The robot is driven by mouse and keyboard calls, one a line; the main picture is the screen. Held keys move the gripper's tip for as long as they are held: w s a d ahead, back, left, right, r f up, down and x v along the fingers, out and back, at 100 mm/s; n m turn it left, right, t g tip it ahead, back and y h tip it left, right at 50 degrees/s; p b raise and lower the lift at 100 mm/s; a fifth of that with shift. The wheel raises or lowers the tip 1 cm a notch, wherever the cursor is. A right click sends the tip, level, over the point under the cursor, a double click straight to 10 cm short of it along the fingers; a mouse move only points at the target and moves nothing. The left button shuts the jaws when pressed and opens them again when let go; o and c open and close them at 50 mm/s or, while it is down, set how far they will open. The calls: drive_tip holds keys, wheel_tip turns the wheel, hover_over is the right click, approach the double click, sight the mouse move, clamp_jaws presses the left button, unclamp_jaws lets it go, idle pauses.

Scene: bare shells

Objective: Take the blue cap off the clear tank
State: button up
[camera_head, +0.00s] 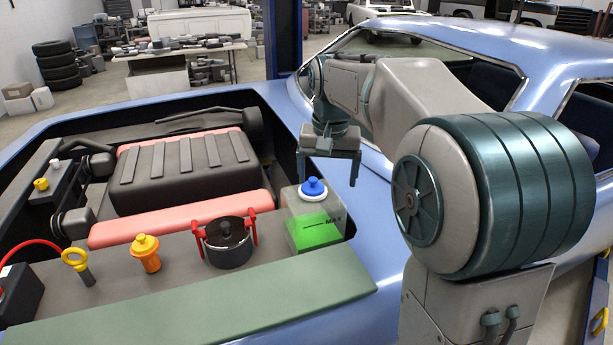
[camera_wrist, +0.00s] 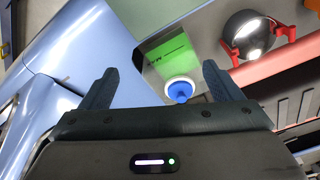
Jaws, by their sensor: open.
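The blue cap (camera_head: 313,187) sits on top of the clear tank (camera_head: 306,212), which holds green fluid, at the right end of the engine bay. In the wrist view the blue cap (camera_wrist: 180,90) lies between the lines of my two fingers, and the clear tank (camera_wrist: 152,72) shows beyond it with its green fluid. My gripper (camera_head: 328,180) is open and empty, above the cap in the head view. The fingers look apart from the cap. The exact height gap cannot be told.
A dark round pot with red clamps (camera_head: 228,242) stands left of the tank. An orange cap (camera_head: 146,253) and a yellow ring dipstick (camera_head: 76,262) are further left. A green panel (camera_head: 200,308) runs along the front. The blue car body (camera_head: 375,200) lies right of the tank.

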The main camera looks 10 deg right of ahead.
drive_tip(key=w+r+m+g+p, duration=0.1)
drive_tip(key=w+r+m+p, duration=0.1)
drive_tip(key=w, duration=1)
drive_tip(key=m, duration=0.2)
hover_over(313, 179)
wheel_tip(313, 179, down, 3)
drive_tip(key=shift+g, duration=0.3)
wheel_tip(313, 179, down, 7)
drive_tip(key=shift+d+f, duration=0.1)
drive_tip(key=shift+d, duration=0.05)
drive_tip(key=shift+w+f, duration=0.1)
drive_tip(key=shift+f, duration=3)
drive_tip(key=c, duration=1.1)
